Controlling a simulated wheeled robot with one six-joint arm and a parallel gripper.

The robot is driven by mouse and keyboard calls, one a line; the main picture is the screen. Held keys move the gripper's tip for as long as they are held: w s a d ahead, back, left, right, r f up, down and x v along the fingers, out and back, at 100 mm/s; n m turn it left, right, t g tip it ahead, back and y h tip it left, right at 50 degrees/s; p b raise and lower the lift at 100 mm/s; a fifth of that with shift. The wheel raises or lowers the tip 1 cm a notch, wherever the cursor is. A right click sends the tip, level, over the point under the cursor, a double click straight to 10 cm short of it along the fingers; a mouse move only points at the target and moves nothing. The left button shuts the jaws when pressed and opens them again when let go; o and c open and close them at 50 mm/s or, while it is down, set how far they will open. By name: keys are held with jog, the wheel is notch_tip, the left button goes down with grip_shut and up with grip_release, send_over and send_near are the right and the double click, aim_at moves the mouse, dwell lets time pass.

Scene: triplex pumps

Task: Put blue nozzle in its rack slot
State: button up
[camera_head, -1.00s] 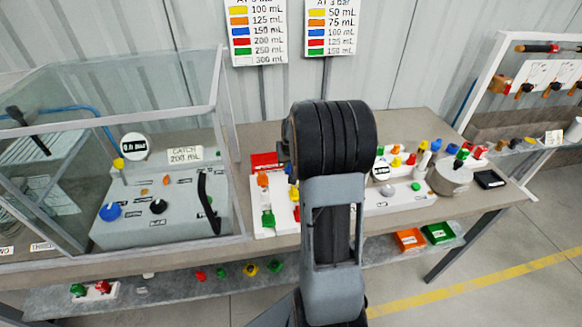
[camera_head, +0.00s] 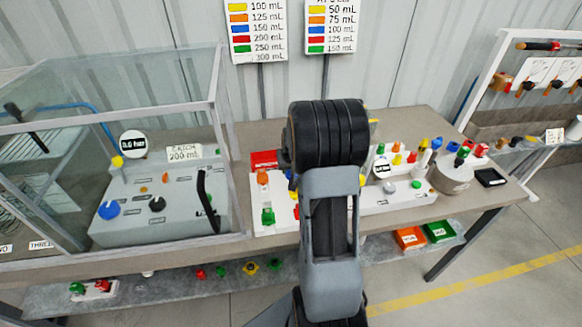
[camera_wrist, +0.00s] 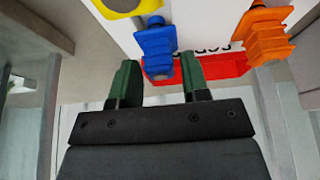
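The blue nozzle (camera_wrist: 158,45) is in the wrist view, at the edge of a white rack board (camera_wrist: 205,30). My gripper (camera_wrist: 160,78) has two green fingers standing apart. The nozzle's lower end is at the gap between the fingertips, and a small gap shows on its right side. I cannot tell whether it touches the left finger. In the head view a bit of blue (camera_head: 291,175) shows beside my arm, on the white rack board (camera_head: 262,228). My arm hides my gripper there.
An orange nozzle (camera_wrist: 262,35) is right of the blue one, and a yellow nozzle (camera_wrist: 128,5) is at its upper left. A red sign (camera_wrist: 215,68) lies behind the fingers. A glass tank (camera_head: 215,130) stands left on the bench. A white rack with small parts (camera_head: 400,200) is right.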

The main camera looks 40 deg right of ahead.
jog(key=shift+o, duration=1.1)
jog(key=shift+r, duration=0.2)
jog(key=v, duration=1.2)
jog(key=shift+r, duration=0.2)
